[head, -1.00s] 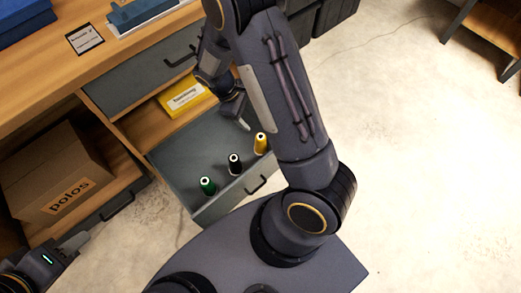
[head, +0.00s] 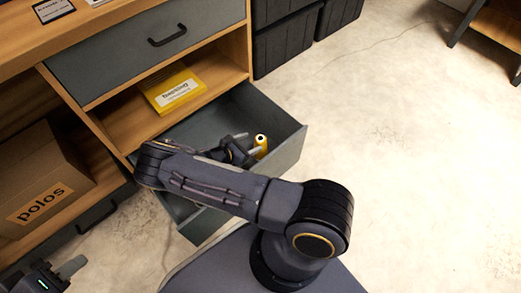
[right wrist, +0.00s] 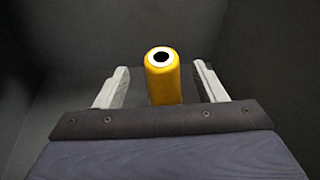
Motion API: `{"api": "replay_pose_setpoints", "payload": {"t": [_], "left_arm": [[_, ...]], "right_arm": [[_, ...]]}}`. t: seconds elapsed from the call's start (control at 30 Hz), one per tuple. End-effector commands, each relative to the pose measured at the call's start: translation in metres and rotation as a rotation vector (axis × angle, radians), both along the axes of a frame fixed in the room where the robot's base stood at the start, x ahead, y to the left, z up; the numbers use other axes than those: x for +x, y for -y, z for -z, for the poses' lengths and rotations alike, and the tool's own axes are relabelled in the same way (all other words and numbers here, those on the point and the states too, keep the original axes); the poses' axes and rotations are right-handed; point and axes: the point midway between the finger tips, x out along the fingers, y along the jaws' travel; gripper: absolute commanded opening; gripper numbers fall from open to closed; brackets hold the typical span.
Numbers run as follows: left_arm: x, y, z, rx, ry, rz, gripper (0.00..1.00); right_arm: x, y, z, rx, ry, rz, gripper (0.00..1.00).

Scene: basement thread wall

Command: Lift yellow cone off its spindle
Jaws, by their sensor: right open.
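The yellow cone (head: 260,143) stands upright in the open drawer (head: 285,120), near its right end. In the right wrist view the yellow cone (right wrist: 162,82) shows its white-ringed top with a dark hole. My right gripper (right wrist: 161,84) is open, with one pale finger on each side of the cone and gaps between. In the head view my right gripper (head: 248,148) is low in the drawer beside the cone. The spindle is hidden. My left gripper (head: 66,270) is at the bottom left, away from the drawer; its jaw opening is unclear.
My right arm covers the drawer's front left part. A yellow box (head: 172,88) lies on the shelf above, under a closed drawer (head: 120,55). A cardboard box (head: 45,185) sits at left. Black bins (head: 285,45) stand behind. The floor at right is clear.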

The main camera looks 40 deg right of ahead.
Motion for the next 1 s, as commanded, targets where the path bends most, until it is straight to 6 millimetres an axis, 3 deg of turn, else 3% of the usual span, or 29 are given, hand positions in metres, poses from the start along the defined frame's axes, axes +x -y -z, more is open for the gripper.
{"api": "replay_pose_setpoints", "payload": {"t": [0.43, 0.73, 1.0], "left_arm": [[0.0, 0.0, 0.031, 0.0, 0.0, 0.0, 0.36], [0.0, 0.0, 0.031, 0.0, 0.0, 0.0, 0.36], [0.0, 0.0, 0.031, 0.0, 0.0, 0.0, 0.36]], "right_arm": [[0.003, 0.054, 0.027, 0.0, 0.001, 0.006, 0.64], [0.003, 0.058, 0.027, 0.002, 0.0, 0.004, 0.64], [0.003, 0.058, 0.027, 0.002, 0.001, 0.005, 0.28]]}}
